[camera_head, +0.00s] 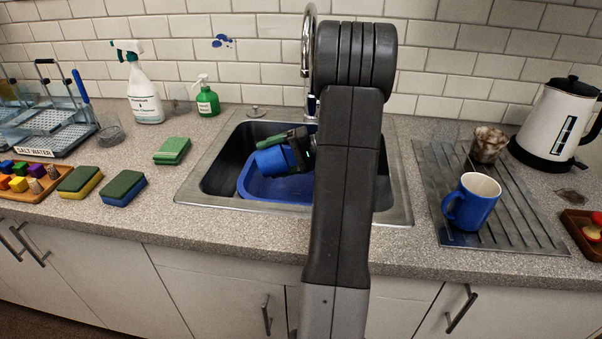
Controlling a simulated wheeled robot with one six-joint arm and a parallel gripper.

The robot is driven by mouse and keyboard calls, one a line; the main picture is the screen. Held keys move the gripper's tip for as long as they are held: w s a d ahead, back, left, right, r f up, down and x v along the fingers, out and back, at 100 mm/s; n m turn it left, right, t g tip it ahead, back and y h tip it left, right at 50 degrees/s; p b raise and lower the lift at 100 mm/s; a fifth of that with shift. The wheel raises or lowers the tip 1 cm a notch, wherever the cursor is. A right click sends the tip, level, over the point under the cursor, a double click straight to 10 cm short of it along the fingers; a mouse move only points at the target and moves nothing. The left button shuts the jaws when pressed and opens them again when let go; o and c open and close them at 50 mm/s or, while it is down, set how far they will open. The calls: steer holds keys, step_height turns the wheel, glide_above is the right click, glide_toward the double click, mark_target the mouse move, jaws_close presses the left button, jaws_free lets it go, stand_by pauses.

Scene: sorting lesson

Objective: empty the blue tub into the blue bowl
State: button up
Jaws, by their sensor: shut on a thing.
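The blue tub (271,160) is in the sink area, tilted on its side above the blue bowl (250,189). My gripper (285,153) is shut on the tub, with its dark fingers around it. The blue bowl is a wide basin inside the sink, and its right part is hidden behind my arm. The inside of the tub cannot be seen clearly, and I cannot tell whether anything is left in it. I cannot tell whether the tub touches the bowl.
The steel sink (217,170) has a tap (308,45) behind it. A blue mug (471,203) and a dirty glass (488,144) stand on the drainboard (520,215) at right, near a kettle (556,120). Sponges (123,188) and bottles (143,93) stand at left.

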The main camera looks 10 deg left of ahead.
steer(key=shift+w+d+r+y, duration=0.15)
steer(key=shift+w+d+y, duration=0.05)
steer(key=shift+d+y, duration=0.2)
steer(key=shift+w+d+r+y, duration=0.15)
steer(key=shift+d+y, duration=0.15)
steer(key=shift+d, duration=0.2)
steer(key=shift+s, duration=0.1)
steer(key=shift+s+a+y, duration=0.2)
steer(key=shift+s+y, duration=0.05)
steer(key=shift+y, duration=0.05)
steer(key=shift+m, duration=0.3)
